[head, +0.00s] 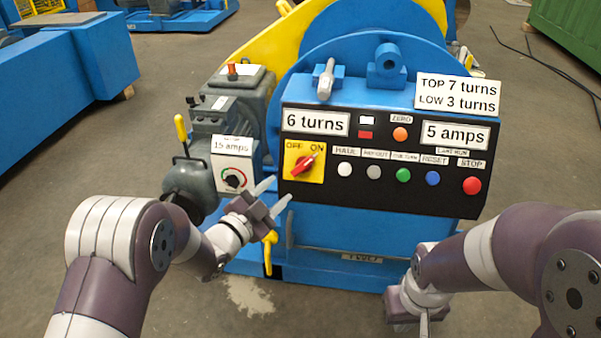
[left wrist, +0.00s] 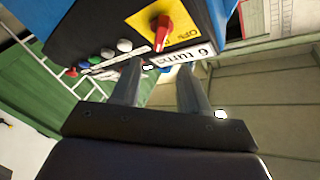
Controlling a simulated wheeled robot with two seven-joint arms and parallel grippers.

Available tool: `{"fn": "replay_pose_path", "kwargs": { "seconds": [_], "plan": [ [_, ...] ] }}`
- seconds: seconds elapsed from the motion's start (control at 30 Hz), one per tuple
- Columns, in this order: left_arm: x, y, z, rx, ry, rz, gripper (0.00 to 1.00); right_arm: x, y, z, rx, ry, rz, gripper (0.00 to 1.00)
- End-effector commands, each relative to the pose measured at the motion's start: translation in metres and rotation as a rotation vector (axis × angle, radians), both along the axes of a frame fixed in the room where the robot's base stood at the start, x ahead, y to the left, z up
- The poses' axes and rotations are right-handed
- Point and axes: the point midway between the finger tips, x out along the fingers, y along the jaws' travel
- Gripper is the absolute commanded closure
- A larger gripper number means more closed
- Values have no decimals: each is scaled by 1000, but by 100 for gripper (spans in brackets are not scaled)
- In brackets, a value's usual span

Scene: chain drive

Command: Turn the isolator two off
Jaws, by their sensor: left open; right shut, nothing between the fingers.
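The isolator is a red rotary handle (head: 303,165) on a yellow OFF/ON plate (head: 292,176) at the left end of the black control panel. Its handle slants up to the right, toward ON. It also shows in the left wrist view (left wrist: 162,32), beyond the fingers. No number two is readable on it. My left gripper (head: 274,195) is open and empty, apart from the isolator, to its lower left. Its spread fingers also show in the left wrist view (left wrist: 157,67). My right gripper (head: 424,322) is shut and empty, low at the right, below the panel.
The black panel (head: 350,207) carries several push buttons, including a red STOP (head: 472,185), right of the isolator. A "15 amps" dial box (head: 232,164) stands left of it. A yellow lever (head: 268,252) hangs below my left gripper. Open floor lies in front.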

Motion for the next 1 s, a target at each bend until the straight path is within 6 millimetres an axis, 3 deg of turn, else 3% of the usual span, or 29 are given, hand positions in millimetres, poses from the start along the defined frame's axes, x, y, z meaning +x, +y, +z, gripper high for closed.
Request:
{"fn": "replay_pose_path", "kwargs": {
  "seconds": [0.2, 0.4, 0.77, 0.87, 0.9, 0.93, 1.0],
  "plan": [
    [47, -32, -5, 0, -1, -2, 55, 0, 0, -20, 0, 1, 0, 100],
    [79, -52, -4, -1, 2, 0, 55, 0, 0, -29, 0, 1, 0, 100],
    [89, -58, -1, -2, 5, 3, 55, 0, 0, -29, 0, 1, 0, 100],
    [89, -58, -1, -2, 5, 3, 81, 0, 0, -30, 0, 1, 0, 100],
    [89, -58, -1, -2, 5, 3, 94, 0, 0, -30, 0, 1, 0, 100],
    [89, -58, -1, -2, 5, 3, 100, 0, 0, -30, 0, 1, 0, 100],
    [89, -58, -1, -2, 5, 3, 100, 0, 0, -30, 0, 1, 0, 100]
  ]
}}
